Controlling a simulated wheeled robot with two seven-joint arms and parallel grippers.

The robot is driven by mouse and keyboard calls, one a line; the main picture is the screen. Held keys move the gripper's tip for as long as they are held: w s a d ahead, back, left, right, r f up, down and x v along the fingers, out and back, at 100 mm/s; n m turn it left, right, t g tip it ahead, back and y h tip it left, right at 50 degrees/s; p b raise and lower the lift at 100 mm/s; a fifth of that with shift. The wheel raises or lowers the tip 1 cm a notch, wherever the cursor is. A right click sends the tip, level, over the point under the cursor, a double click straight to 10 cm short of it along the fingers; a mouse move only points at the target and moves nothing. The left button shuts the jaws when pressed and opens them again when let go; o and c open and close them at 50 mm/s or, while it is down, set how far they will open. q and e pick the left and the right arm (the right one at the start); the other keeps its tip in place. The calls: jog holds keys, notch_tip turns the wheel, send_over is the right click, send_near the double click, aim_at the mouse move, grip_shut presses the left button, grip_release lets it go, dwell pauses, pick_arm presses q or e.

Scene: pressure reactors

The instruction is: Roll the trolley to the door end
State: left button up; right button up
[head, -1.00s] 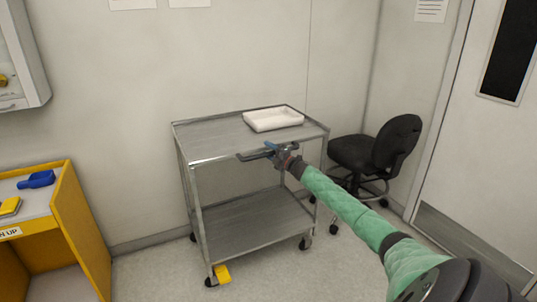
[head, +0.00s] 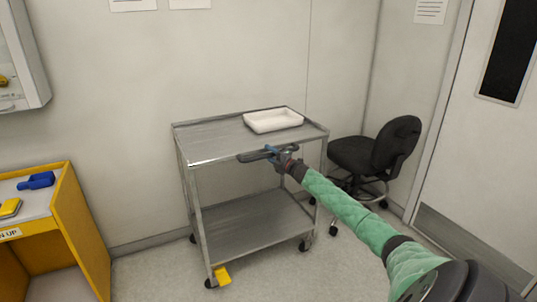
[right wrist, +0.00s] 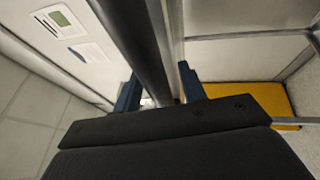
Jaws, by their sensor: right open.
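The grey metal trolley (head: 250,222) stands against the back wall, with two shelves and castors. A white tray (head: 273,121) lies on its top shelf. A dark bar (head: 252,157) shows at the trolley's front top edge. My right gripper (head: 272,154) is at this bar, just below the top shelf. In the right wrist view a dark bar (right wrist: 145,50) runs between the open blue fingers (right wrist: 161,92); I cannot tell whether they touch it. My left gripper is not in view.
A black swivel chair (head: 375,152) stands close to the trolley's right side. The door (head: 470,170) is at the far right. A yellow bench unit (head: 85,235) with a blue item (head: 36,180) is at the left. Floor is clear in front of the trolley.

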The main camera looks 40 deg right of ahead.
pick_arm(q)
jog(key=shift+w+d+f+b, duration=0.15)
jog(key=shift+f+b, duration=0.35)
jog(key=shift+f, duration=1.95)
pick_arm(e)
jog(key=v, duration=0.7)
